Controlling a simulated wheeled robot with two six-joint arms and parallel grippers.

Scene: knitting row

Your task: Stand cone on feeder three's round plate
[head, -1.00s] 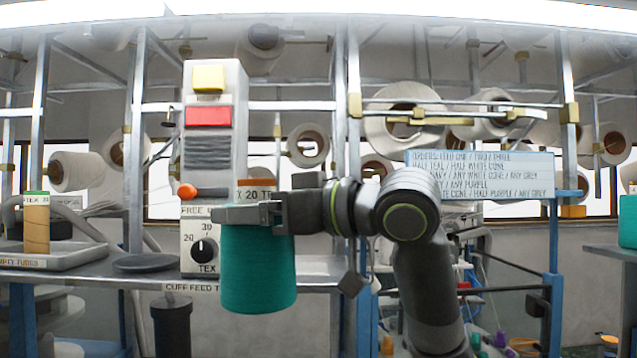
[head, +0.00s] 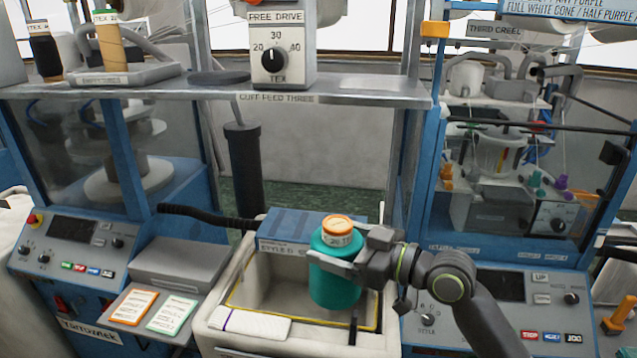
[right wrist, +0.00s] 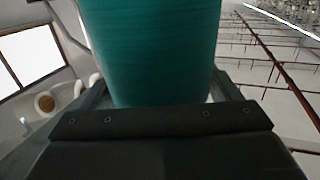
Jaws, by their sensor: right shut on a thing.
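My right gripper (head: 338,262) is shut on the teal cone (head: 335,285). The cone is upright, with an orange band and a pale label (head: 340,240) at its top. In the head view it shows in front of the cream bin; I cannot tell its height above it. Teal yarn fills the space between the fingers in the right wrist view (right wrist: 155,50). Feeder three's round plate (head: 219,77) is a dark, empty disc on the grey shelf, above and left of the cone in the picture, well apart from it. My left gripper is not in view.
The shelf (head: 375,90) also holds the TEX dial box (head: 285,45) and a tray (head: 125,75) with a tan tube. The cream bin (head: 225,325) and blue machine panels stand below. A dark post (head: 243,165) rises beneath the shelf.

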